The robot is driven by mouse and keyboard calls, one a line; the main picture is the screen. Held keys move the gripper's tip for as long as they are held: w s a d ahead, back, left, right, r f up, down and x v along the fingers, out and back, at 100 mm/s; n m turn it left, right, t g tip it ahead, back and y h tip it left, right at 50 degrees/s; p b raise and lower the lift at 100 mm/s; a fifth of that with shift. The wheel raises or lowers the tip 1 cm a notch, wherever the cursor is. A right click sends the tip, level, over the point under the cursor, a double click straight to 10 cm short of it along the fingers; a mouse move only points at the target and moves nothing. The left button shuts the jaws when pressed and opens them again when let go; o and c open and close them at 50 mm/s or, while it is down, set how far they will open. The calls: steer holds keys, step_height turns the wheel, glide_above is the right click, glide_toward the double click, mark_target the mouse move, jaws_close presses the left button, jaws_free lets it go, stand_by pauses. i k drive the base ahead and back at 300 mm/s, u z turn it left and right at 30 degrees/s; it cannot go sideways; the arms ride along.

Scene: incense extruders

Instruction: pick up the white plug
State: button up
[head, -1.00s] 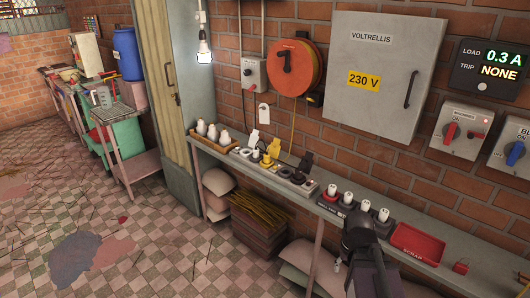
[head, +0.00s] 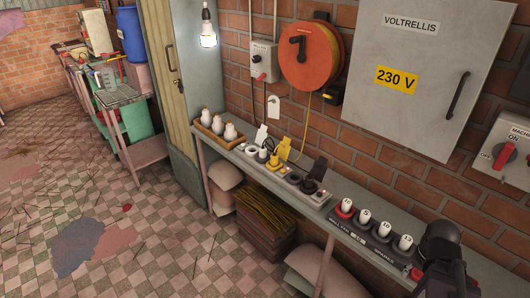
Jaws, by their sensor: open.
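A row of sockets and fittings lies on the narrow wall bench. A small white plug (head: 263,154) stands there, left of a yellow plug (head: 274,161) and a black plug (head: 308,186). White, yellow and black upright tags stand behind them; the white tag (head: 261,135) is nearest the white plug. My gripper (head: 440,247) is at the lower right, over the right part of the bench, well away from the white plug. It is dark, open and appears empty; its fingertips are hard to make out.
A black spares rack (head: 362,236) with several white cylinders stands between my gripper and the plugs. A wooden tray (head: 213,140) with three white pieces is at the bench's left end. An orange cable reel (head: 311,55) and a grey cabinet (head: 420,75) hang on the brick wall.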

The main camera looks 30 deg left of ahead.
mark_target(263, 154)
steer(key=u, duration=0.3)
steer(key=i, duration=0.95)
steer(key=u, duration=0.45)
